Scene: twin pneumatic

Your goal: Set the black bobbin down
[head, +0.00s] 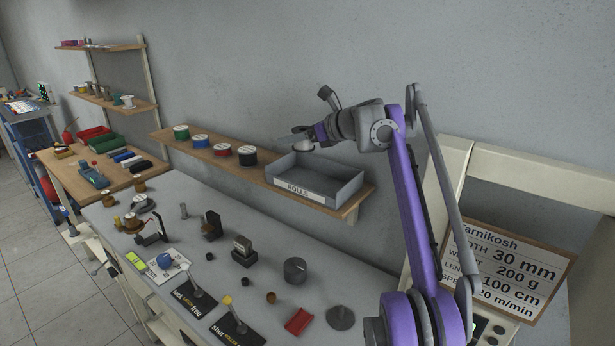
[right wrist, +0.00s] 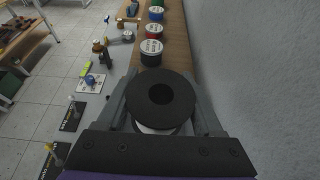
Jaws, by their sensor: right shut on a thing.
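My right gripper (head: 303,142) is shut on a black bobbin (right wrist: 160,98). In the right wrist view the bobbin sits between the two fingers, its dark round end with a centre hole facing the camera and a pale rim below it. In the head view the gripper is near the wall, above the left end of the grey tray marked ROLLS (head: 345,190). There the bobbin is small and partly hidden by the gripper. I cannot tell its exact height over the shelf. My left gripper is not in view.
The wooden shelf (head: 171,141) carries green (head: 181,132), blue (head: 200,141), red (head: 222,150) and black-sided (head: 247,155) spools left of the tray. The tray looks empty. The grey bench (head: 185,200) below holds several fixtures, knobs and levers. The wall is close behind.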

